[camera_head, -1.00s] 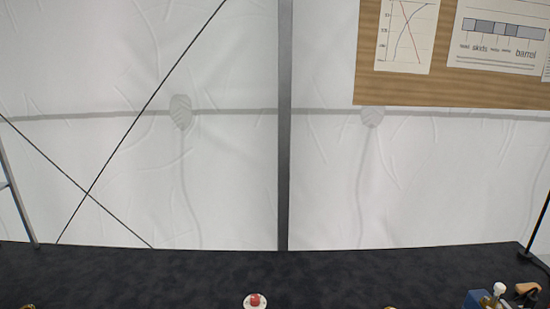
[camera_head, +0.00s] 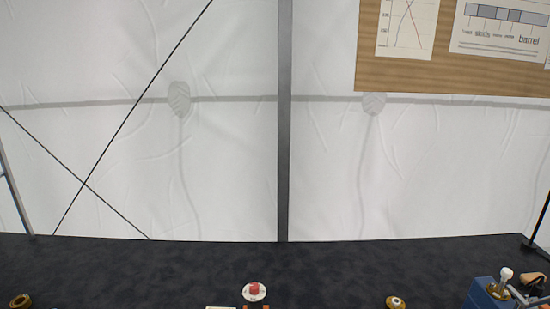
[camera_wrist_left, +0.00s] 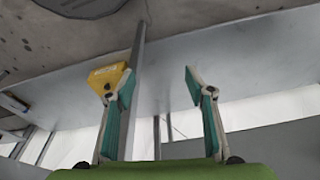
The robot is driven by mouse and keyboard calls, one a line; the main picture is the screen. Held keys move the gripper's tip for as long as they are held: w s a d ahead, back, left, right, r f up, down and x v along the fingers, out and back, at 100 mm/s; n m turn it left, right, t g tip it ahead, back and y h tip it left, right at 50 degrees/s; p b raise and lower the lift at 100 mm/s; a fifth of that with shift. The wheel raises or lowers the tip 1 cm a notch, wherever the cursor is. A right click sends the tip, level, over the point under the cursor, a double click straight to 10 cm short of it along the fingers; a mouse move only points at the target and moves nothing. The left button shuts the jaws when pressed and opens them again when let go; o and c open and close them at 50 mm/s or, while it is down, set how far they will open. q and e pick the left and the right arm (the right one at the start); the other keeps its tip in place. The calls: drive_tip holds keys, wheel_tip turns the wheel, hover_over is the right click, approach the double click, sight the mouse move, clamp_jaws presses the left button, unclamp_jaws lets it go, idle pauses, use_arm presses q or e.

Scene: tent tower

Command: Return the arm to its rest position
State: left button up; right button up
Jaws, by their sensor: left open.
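My left gripper (camera_wrist_left: 158,82) shows in the left wrist view with its two teal-padded fingers spread apart and nothing between them. Beyond the fingers are a grey panel and a mottled grey surface. A yellow block-like piece (camera_wrist_left: 108,76) appears by the left fingertip; I cannot tell whether it touches the finger or is farther off. Neither arm shows in the head view, and my right gripper is in no view.
The head view shows a dark floor or surface (camera_head: 180,265) before a white tent wall. A red button on a white disc (camera_head: 255,291), a brass ring (camera_head: 20,301), a round brass-and-white piece (camera_head: 396,303) and a blue box (camera_head: 482,293) lie along the bottom.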

use_arm(q)
drive_tip(key=s+a+f+b, duration=0.1)
drive_tip(key=s+f+b, duration=0.1)
drive_tip(key=s+f, duration=0.7)
drive_tip(key=s+a+f+g+b, duration=0.1)
drive_tip(key=s+a+f+b, duration=0.1)
drive_tip(key=s+f, duration=0.7)
wheel_tip(320, 180, down, 8)
drive_tip(key=shift+s+r+g+b, duration=0.15)
drive_tip(key=shift+s+g+b, duration=0.15)
drive_tip(key=shift+b, duration=0.4)
